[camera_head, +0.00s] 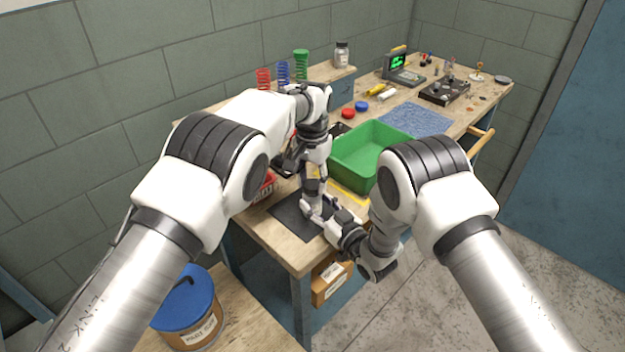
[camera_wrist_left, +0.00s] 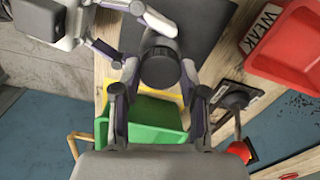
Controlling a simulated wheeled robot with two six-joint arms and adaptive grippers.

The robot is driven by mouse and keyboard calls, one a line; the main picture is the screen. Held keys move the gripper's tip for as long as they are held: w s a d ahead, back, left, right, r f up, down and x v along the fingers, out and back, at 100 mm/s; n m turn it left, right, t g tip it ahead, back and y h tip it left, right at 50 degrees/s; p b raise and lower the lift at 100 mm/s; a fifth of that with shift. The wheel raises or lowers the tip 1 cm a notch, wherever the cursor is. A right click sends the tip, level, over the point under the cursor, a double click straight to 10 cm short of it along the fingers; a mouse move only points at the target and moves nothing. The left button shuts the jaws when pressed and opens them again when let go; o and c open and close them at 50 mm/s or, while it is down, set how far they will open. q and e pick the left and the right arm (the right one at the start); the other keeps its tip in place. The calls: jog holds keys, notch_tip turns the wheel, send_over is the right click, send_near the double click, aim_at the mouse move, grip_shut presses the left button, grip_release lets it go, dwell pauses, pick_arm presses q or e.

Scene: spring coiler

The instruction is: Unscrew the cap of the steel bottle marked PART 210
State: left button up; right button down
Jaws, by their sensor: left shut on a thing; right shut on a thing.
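The bottle stands over the dark mat (camera_head: 292,216), mostly hidden by my grippers. In the left wrist view its round dark grey cap (camera_wrist_left: 160,68) faces the camera. My left gripper (camera_wrist_left: 160,80) comes from above, with its two fingers closed on opposite sides of the cap. My right gripper (camera_wrist_left: 128,38) reaches in from the upper left of that view and is shut on the bottle's body below the cap. In the head view my left gripper (camera_head: 314,186) is above my right gripper (camera_head: 318,208), close together. The PART 210 marking is not readable.
A green bin (camera_head: 375,150) stands just right of the grippers. A red bin marked WEAK (camera_wrist_left: 290,45) is on the other side. Coloured springs (camera_head: 283,72) and a jar (camera_head: 342,54) stand at the back. A blue mat (camera_head: 415,119) lies farther along the bench.

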pick_arm(q)
jog(key=n, duration=0.6)
jog(key=shift+s+f, duration=0.1)
jog(key=shift+s, duration=0.05)
pick_arm(e)
jog(key=shift+s+f, duration=0.1)
jog(key=shift+f, duration=0.25)
pick_arm(q)
jog(key=n, duration=0.3)
jog(key=shift+n, duration=0.4)
jog(key=n, duration=1.8)
jog(key=shift+n, duration=0.3)
jog(key=n, duration=0.2)
jog(key=shift+n, duration=0.4)
jog(key=n, duration=0.4)
jog(key=shift+n, duration=0.4)
